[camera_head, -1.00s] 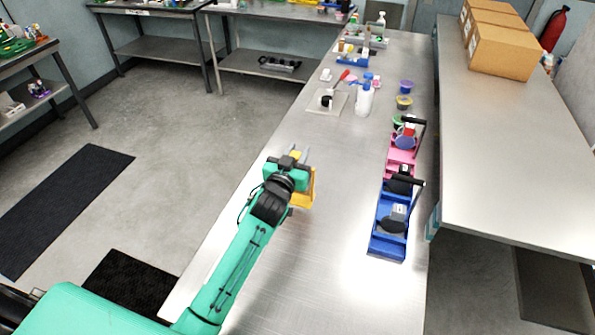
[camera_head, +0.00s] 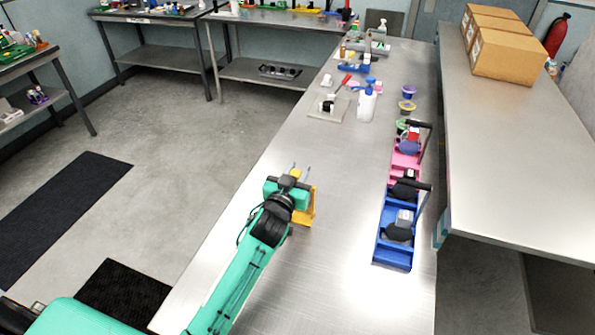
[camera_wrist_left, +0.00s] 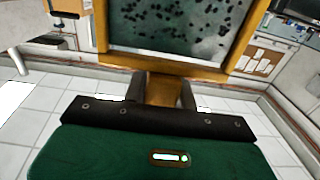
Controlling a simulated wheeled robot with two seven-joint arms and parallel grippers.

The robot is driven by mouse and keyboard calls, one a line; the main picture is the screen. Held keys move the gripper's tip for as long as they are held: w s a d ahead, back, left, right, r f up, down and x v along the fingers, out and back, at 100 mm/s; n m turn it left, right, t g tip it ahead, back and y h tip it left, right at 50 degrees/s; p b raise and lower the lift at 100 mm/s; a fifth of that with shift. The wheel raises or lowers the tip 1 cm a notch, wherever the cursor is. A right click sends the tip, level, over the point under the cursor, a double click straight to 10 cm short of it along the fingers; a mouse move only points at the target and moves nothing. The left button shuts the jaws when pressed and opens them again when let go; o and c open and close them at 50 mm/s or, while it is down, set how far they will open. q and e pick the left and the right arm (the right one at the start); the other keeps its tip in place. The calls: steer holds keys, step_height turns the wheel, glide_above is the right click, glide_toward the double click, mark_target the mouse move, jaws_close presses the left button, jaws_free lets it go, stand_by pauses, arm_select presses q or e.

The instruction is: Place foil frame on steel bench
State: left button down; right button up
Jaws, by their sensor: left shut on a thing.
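The foil frame is an orange-yellow frame; in the head view part of it (camera_head: 310,206) shows beside my left gripper. My left gripper (camera_head: 300,172) is over the left part of the steel bench (camera_head: 335,215) and shut on the frame. In the left wrist view my left gripper (camera_wrist_left: 161,92) has its dark fingers on either side of an orange stem below the frame's rail (camera_wrist_left: 170,68). A grey-green speckled panel fills the frame. Whether the frame touches the bench, I cannot tell. My right gripper is not in view.
A blue caddy (camera_head: 393,248) and a pink caddy (camera_head: 402,162) stand along the bench's right side. A white bottle with a blue top (camera_head: 367,103) stands farther back. Cardboard boxes (camera_head: 505,55) sit on the right table. The bench's near middle is clear.

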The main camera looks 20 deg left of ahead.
arm_select(q)
steer(key=c, duration=1.1)
jaws_free()
steer(key=shift+w+f, duration=0.1)
steer(key=shift+r, duration=0.2)
steer(key=s+b, duration=0.1)
steer(key=s, duration=0.3)
steer(key=s+b, duration=0.1)
steer(key=s, duration=0.3)
steer(key=s+b, duration=0.1)
steer(key=s, duration=0.3)
steer(key=shift+a, duration=0.25)
steer(key=shift+s, duration=0.1)
